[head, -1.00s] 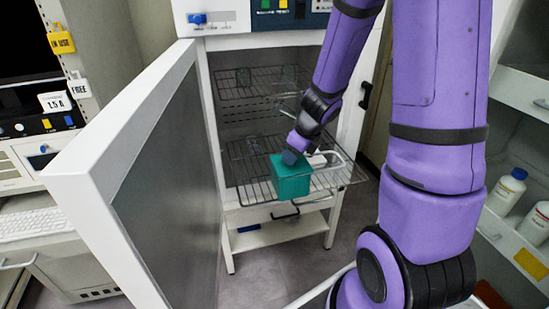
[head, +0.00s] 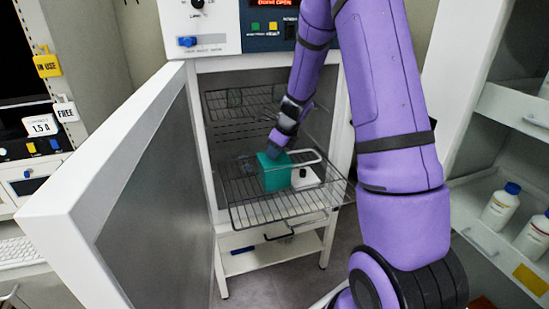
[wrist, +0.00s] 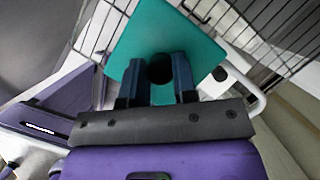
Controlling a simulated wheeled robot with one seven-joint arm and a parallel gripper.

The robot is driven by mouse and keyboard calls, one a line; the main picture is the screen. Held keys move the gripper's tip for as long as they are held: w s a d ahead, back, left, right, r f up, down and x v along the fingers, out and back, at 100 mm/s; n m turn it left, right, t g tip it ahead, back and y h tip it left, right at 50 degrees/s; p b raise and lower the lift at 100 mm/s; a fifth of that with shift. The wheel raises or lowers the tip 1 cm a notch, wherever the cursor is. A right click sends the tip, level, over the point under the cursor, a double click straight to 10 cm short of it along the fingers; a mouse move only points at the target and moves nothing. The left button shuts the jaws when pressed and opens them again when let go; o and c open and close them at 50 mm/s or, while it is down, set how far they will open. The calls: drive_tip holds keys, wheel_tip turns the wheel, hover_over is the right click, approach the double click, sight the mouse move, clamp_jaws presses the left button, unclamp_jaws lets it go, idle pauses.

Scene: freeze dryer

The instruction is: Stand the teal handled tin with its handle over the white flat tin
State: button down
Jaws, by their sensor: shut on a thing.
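The teal handled tin (head: 273,175) is a box at the pulled-out wire rack of the open dryer; I cannot tell whether its base touches the wires. Its pale loop handle (head: 312,155) sticks out to the right, above the white flat tin (head: 305,179), which has a dark knob and sits on the rack beside the box. My gripper (head: 274,151) is shut on the dark round knob on top of the teal tin. The wrist view shows the teal lid (wrist: 150,35), the knob between both fingers (wrist: 160,82), and the handle (wrist: 247,80) at the right.
The wire rack (head: 240,210) is bare to the left and in front of the tins. An upper rack (head: 222,108) hangs above and behind. The open dryer door (head: 140,170) stands at the left. White bottles (head: 501,207) stand on a shelf at the right.

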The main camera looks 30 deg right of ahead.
drive_tip(key=shift+w+d, duration=0.35)
drive_tip(key=shift+w, duration=0.4)
drive_tip(key=shift+f, duration=1.95)
drive_tip(key=c, duration=0.9)
unclamp_jaws()
